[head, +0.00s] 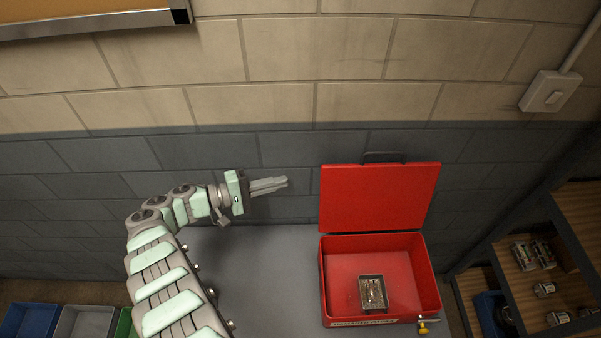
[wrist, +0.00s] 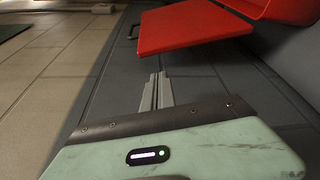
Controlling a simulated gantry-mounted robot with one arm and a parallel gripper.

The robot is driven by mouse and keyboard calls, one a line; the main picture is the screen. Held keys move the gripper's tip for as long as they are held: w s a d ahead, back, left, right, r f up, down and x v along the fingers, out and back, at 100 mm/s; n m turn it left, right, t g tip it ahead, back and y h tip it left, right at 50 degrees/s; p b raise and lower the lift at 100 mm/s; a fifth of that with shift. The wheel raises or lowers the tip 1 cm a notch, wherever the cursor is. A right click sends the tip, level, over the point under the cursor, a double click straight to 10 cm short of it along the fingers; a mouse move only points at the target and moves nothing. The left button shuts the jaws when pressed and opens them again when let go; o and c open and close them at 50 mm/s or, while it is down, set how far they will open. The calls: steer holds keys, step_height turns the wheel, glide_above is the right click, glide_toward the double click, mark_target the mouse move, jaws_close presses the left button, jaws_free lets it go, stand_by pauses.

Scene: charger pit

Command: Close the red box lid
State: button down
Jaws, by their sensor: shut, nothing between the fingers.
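The red box (head: 336,257) stands on the grey table with its lid (head: 379,198) raised upright at the back, near the wall. A dark handle (head: 382,157) is on the lid's top edge. My gripper (head: 284,182) is shut and empty, left of the lid and apart from it, its fingers pointing right. In the wrist view the shut fingers (wrist: 158,78) point toward the red lid (wrist: 188,32), with the handle (wrist: 132,32) at the lid's left end. Part of the red box (wrist: 288,10) shows at the top right there.
A small metal tray (head: 362,290) with small items sits inside the box. A brass padlock (head: 423,328) hangs at its front right corner. Shelves (head: 540,262) with parts stand at right, bins (head: 80,322) at lower left. The table (head: 270,262) left of the box is clear.

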steer(key=x, duration=0.9)
steer(key=shift+d+p, duration=0.35)
steer(key=shift+p, duration=0.05)
steer(key=shift+f, duration=0.1)
steer(key=shift+s+r+p, duration=0.2)
steer(key=shift+s+p, duration=0.05)
steer(key=shift+p, duration=0.1)
